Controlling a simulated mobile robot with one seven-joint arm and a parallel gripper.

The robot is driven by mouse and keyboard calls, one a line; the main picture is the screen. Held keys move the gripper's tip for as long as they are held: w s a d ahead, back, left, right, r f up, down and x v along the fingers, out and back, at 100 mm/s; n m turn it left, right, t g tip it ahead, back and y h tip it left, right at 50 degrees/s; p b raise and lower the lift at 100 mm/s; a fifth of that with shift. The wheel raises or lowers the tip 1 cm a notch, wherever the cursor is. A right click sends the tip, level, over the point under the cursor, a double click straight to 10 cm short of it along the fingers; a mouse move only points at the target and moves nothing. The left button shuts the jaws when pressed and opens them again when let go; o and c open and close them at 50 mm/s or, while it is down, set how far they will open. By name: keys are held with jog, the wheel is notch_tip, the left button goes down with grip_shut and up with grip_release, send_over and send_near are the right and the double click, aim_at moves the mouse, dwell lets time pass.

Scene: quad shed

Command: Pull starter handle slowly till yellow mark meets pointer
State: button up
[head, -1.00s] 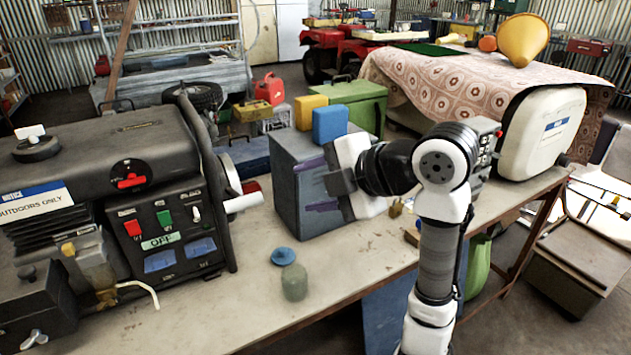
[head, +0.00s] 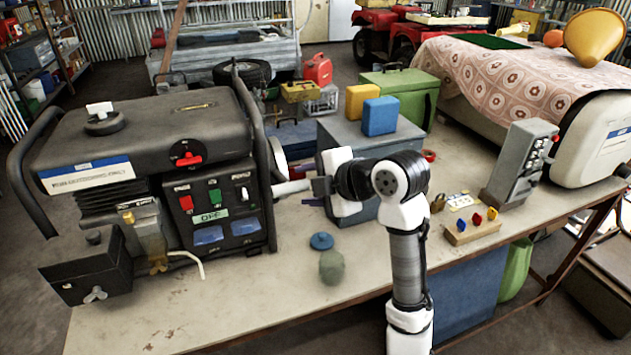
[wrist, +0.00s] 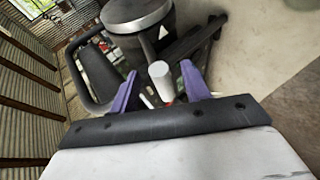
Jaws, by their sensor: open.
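The white starter handle (head: 291,187) sticks out from the right side of the dark generator (head: 150,130). It also shows in the wrist view as a pale cylinder (wrist: 160,77), between the purple fingers, with a round silver-rimmed drum (wrist: 135,18) beyond it. My gripper (head: 311,183) is open at the handle's outer end in the head view; its fingers (wrist: 159,70) are spread on both sides of the handle. I cannot tell whether they touch it. I cannot make out the yellow mark or the pointer in either view.
A grey box (head: 350,140) stands behind my gripper, with yellow and blue blocks on top. A blue disc (head: 321,241) and a green-grey jar (head: 331,267) sit on the bench in front. A wooden block with coloured knobs (head: 472,228) and a grey control box (head: 520,165) stand right.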

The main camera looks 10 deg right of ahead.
jog(key=shift+c, duration=0.4)
grip_shut()
jog(key=shift+s+r, duration=0.1)
jog(key=shift+s, duration=0.1)
jog(key=s+d+r+p, duration=0.1)
jog(key=s+d+r, duration=0.1)
jog(key=s, duration=0.6)
jog(key=s+d+r+p, duration=0.1)
jog(key=s+r, duration=0.3)
jog(key=s, duration=0.4)
jog(key=shift+s+d+p, duration=0.3)
jog(key=shift+d+p, duration=0.1)
jog(key=shift+p, duration=0.4)
dwell(2.8)
dwell(0.3)
